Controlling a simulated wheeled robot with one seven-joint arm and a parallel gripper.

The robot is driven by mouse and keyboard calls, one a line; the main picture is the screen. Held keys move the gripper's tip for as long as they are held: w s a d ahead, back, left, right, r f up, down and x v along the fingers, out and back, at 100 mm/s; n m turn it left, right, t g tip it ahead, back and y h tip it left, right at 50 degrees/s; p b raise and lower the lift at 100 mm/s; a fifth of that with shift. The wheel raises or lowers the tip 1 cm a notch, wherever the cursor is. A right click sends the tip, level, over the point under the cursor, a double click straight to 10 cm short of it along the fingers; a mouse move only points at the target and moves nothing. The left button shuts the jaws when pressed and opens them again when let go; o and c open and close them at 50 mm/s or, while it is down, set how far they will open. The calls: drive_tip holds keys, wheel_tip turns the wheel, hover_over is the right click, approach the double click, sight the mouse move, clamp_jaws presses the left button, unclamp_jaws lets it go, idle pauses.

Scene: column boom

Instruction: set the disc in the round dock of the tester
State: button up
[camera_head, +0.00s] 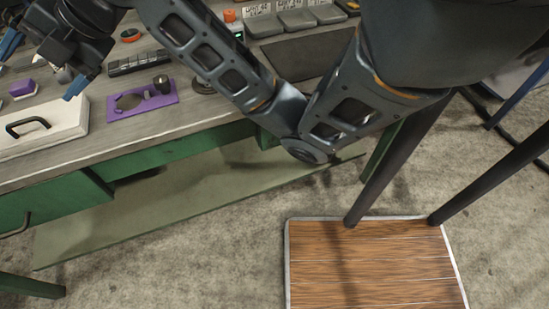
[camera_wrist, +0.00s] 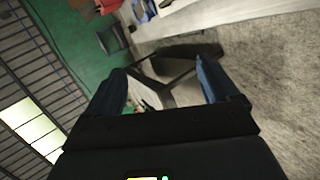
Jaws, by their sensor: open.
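My gripper (camera_head: 42,66) is at the upper left of the head view, over the bench, with its two blue fingertips spread apart. In the wrist view my gripper (camera_wrist: 163,76) is open with nothing held between the fingers. A small orange-topped round piece (camera_head: 130,35), possibly the disc, lies on the bench at the back, right of my gripper. A purple plate (camera_head: 162,99) with a round opening and a dark knob lies on the bench, right of the gripper. I cannot tell for certain which thing is the tester or its round dock.
The grey bench top (camera_head: 108,128) also bears a white box (camera_head: 68,130) with a black handle, a black slotted strip (camera_head: 138,64), a purple block (camera_head: 22,88) and grey trays (camera_head: 296,20). A dark flat panel (camera_head: 305,55) is at the right. The wrist view shows distant floor and a green wall.

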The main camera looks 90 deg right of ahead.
drive_tip(key=a+f+m+t, duration=0.3)
drive_tip(key=a+m+t, duration=0.2)
drive_tip(key=a+m, duration=0.8)
drive_tip(key=s+a+f+m+h, duration=0.2)
drive_tip(key=s+a+f+m, duration=0.2)
drive_tip(key=s+f, duration=0.25)
drive_tip(key=s+a+f+m+g+h, duration=0.1)
drive_tip(key=s+f+m, duration=0.1)
drive_tip(key=s, duration=0.5)
drive_tip(key=s+a+f+m, duration=0.1)
drive_tip(key=s+f, duration=0.2)
drive_tip(key=s, duration=0.4)
drive_tip(key=s+d+r+n+y, duration=0.1)
drive_tip(key=s+d, duration=0.2)
drive_tip(key=s, duration=1.1)
drive_tip(key=shift+d+r+g, duration=0.2)
drive_tip(key=shift+d+g, duration=0.1)
